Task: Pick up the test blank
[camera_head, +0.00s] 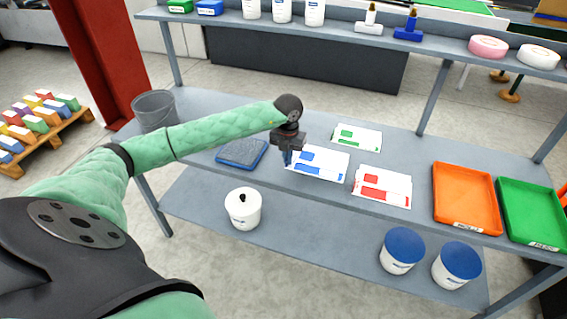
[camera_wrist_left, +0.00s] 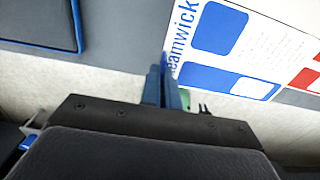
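A flat white blank with blue print (camera_head: 322,163) lies at the front edge of the grey bench. I take it for the test blank. Its printed panels also show in the left wrist view (camera_wrist_left: 228,52). My left gripper (camera_head: 287,160) points down at the blank's left end. In the left wrist view its two fingers (camera_wrist_left: 164,80) are close together, with the blank's near left corner at their tips. They look shut on that corner, though the contact is partly hidden. The blank lies about level, and I see no clear lift. My right gripper is not in view.
A green-printed blank (camera_head: 358,138) and a red-printed blank (camera_head: 383,187) lie close by. A dark blue pad (camera_head: 241,153) and a grey bucket (camera_head: 154,110) are to the left. An orange tray (camera_head: 466,198) and a green tray (camera_head: 533,213) stand right. White tubs occupy the lower shelf.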

